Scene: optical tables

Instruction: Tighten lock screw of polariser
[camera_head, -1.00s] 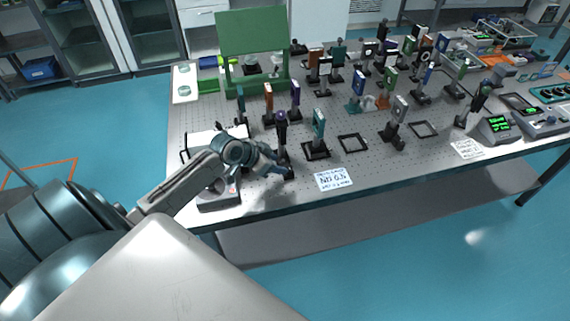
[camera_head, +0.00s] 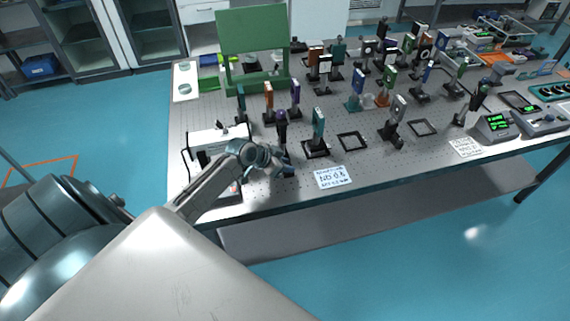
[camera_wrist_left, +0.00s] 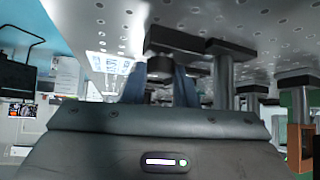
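My left gripper (camera_head: 284,162) reaches in from the left, low over the near left of the table, beside the base of a dark post-mounted optic (camera_head: 281,124) with a purple-black head. I cannot tell for sure that this is the polariser. In the left wrist view its two blue fingers (camera_wrist_left: 160,84) stand apart, either side of a short dark cylinder (camera_wrist_left: 160,68) under a black block (camera_wrist_left: 185,42). I cannot tell whether the fingers touch it. No lock screw can be made out clearly. My right gripper is not in view.
A teal plate on a post (camera_head: 318,128) stands close to the right. A white label card (camera_head: 332,177) lies at the front edge. A white-topped box (camera_head: 217,138) is left of the gripper. Several post-mounted optics crowd the back. An empty black frame (camera_head: 352,142) lies right.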

